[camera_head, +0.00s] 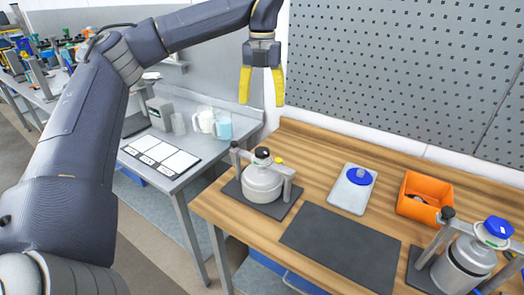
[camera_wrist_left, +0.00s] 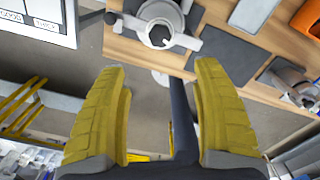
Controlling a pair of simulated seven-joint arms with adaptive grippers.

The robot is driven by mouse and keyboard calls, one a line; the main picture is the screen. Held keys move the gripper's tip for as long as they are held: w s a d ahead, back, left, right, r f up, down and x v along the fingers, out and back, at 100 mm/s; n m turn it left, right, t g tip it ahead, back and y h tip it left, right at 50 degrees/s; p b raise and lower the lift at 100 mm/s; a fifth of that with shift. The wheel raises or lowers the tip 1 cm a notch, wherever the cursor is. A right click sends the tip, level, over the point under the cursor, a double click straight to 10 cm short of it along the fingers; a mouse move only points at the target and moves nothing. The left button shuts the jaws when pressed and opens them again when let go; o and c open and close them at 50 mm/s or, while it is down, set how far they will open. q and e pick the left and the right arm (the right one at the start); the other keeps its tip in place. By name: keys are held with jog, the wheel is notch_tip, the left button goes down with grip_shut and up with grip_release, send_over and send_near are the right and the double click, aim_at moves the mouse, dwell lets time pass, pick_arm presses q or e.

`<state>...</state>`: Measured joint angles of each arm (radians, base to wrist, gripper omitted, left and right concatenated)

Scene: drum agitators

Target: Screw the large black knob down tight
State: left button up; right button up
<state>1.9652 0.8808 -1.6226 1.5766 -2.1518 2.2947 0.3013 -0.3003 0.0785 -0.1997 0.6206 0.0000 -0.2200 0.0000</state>
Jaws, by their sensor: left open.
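A silver drum agitator (camera_head: 262,183) stands on a dark mat on the wooden bench. A black knob (camera_head: 235,146) tops the post at its left, and a dark round cap (camera_head: 262,153) sits on its centre. A second agitator (camera_head: 465,262) at the right has a blue top (camera_head: 497,228) and a black knob (camera_head: 447,213) on its post. I cannot tell which knob is the large one, or how tight either is. My left gripper (camera_head: 262,98) is open and empty, high above the first agitator's far side. In the left wrist view, its yellow fingers (camera_wrist_left: 159,75) are spread, with the agitator (camera_wrist_left: 158,22) beyond them.
A dark flat mat (camera_head: 340,246) lies between the agitators. Behind it are a pale plate with a blue disc (camera_head: 360,177) and an orange bin (camera_head: 424,197). A grey side table (camera_head: 185,188) with jugs and a perforated wall panel (camera_head: 410,70) bound the space.

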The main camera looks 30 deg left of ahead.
aim_at(262, 150)
pick_arm(q)
notch_tip(262, 150, down, 18)
jog(key=shift+r, duration=0.25)
dwell(0.5)
jog(key=shift+c, duration=0.4)
jog(key=c, duration=1.2)
